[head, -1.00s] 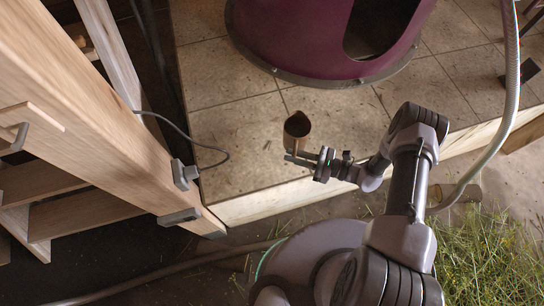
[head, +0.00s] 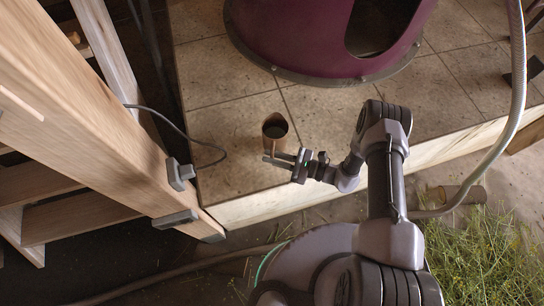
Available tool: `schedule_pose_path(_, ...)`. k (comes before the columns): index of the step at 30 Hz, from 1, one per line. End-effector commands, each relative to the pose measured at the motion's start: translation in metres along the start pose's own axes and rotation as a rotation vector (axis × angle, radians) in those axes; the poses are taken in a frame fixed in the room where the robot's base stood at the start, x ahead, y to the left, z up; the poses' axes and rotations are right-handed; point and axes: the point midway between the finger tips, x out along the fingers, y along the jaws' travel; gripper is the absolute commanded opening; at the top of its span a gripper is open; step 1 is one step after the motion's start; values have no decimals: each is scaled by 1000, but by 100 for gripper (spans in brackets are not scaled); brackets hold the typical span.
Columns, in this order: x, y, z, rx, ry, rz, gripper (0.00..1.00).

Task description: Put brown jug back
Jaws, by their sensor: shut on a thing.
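The brown jug (head: 276,131) is in the middle of the head view, over the tiled platform near its front edge. Its dark open mouth faces up toward the camera. My gripper (head: 281,157) is at the near side of the jug, shut on it. The lower part of the jug is partly hidden by the jaws. I cannot tell whether its base touches the tiles.
A maroon still body (head: 290,40) with a dark opening stands behind on the tiles (head: 225,110). A wooden frame (head: 120,130) with a thin cable rises at left. A pale hose (head: 515,90) runs down the right. Cut herbs (head: 475,250) lie at lower right.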

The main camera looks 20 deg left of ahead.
Motion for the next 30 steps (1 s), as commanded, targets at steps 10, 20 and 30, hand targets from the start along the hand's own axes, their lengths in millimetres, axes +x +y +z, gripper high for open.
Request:
schedule_pose_path(10, 0, 0, -3, 0, 0, 0, 34)
schedule_pose_path(20, -16, -1, 2, 0, 0, -4, 34)
schedule_pose_path(30, -99, -1, 2, -1, 0, -5, 34)
